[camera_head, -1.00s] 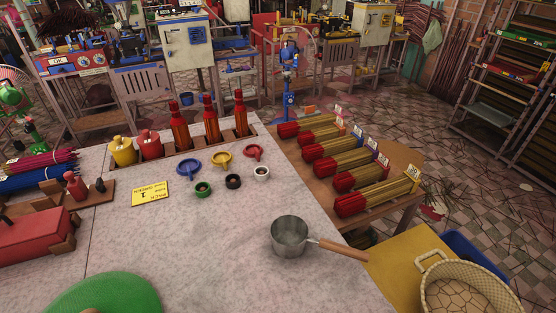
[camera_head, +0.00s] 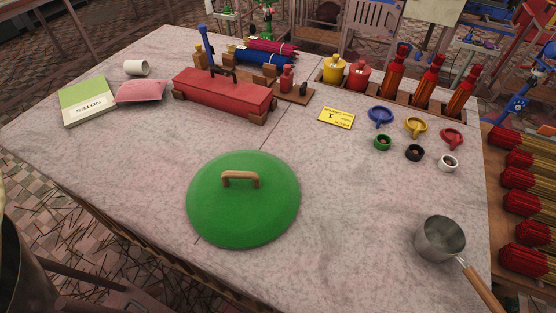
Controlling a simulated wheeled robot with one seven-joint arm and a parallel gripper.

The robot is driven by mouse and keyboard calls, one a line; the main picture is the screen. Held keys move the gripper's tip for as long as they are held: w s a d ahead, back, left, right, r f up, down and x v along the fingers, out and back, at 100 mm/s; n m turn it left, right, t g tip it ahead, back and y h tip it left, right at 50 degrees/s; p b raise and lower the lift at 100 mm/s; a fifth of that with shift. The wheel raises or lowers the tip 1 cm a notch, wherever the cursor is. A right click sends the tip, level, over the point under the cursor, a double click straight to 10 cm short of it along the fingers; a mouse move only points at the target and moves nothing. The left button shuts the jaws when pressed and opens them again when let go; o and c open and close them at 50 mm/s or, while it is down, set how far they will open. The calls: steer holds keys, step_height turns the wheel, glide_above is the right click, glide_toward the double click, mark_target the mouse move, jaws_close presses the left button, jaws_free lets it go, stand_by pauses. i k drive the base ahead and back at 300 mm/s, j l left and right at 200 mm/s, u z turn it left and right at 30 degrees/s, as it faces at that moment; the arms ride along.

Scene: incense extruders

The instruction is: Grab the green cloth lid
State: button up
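A round green lid (camera_head: 244,212) lies flat on the pale stone-like tabletop (camera_head: 340,230), near the table's front edge. A brown arched handle (camera_head: 240,178) stands on its upper side. The whole lid is visible and nothing covers it. My gripper is not in view.
A metal saucepan (camera_head: 440,238) stands to the right, its wooden handle pointing to the lower right. A red box (camera_head: 222,92) lies behind the lid. A pink cushion (camera_head: 141,92), a green-and-white book (camera_head: 88,103) and a white cup (camera_head: 137,67) are at left. The tabletop around the lid is clear.

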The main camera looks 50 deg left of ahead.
mark_target(239, 199)
steer(key=u, duration=0.45)
steer(key=k+l+u, duration=0.1)
steer(key=u, duration=0.85)
steer(key=k+u, duration=0.1)
steer(key=u, duration=0.4)
